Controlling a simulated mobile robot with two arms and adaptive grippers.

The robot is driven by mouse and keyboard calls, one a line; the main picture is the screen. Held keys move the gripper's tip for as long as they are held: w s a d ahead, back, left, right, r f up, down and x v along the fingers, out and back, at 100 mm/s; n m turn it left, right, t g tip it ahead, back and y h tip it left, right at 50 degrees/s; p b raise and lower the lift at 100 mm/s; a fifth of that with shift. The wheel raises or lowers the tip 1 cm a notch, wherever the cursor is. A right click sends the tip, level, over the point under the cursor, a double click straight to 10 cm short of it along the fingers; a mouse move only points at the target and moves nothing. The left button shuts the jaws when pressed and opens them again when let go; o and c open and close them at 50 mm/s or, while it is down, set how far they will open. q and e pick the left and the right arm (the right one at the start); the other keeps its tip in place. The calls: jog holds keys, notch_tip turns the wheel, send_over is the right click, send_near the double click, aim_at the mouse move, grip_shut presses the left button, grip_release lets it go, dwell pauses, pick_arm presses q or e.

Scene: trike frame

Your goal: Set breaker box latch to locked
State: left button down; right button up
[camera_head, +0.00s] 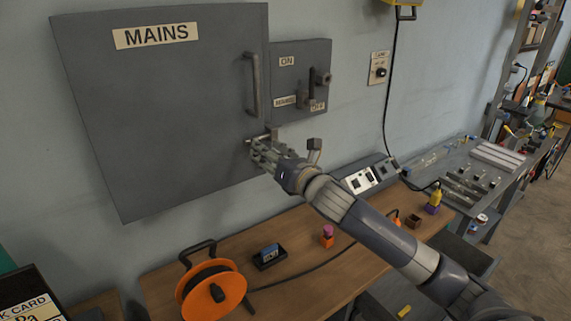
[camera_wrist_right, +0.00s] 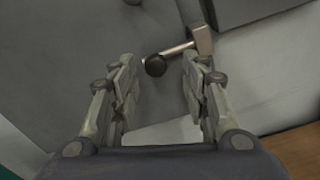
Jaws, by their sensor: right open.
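The grey breaker box (camera_head: 180,95) with a MAINS label hangs on the wall. Its latch is at the lower right edge of the door, partly hidden by my right gripper (camera_head: 258,148) in the head view. In the right wrist view the latch (camera_wrist_right: 178,53) is a metal bar with a dark round knob (camera_wrist_right: 155,66) on its left end and a block at its right end. My right gripper (camera_wrist_right: 157,80) is open, with the knob between and slightly beyond its fingertips. I cannot tell whether the fingers touch it. My left gripper is not in view.
A door handle (camera_head: 251,83) stands above the latch. A switch panel (camera_head: 296,55) is to the right.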

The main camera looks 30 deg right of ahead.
jog(key=s, duration=0.9)
jog(key=shift+d, duration=0.15)
dwell(0.4)
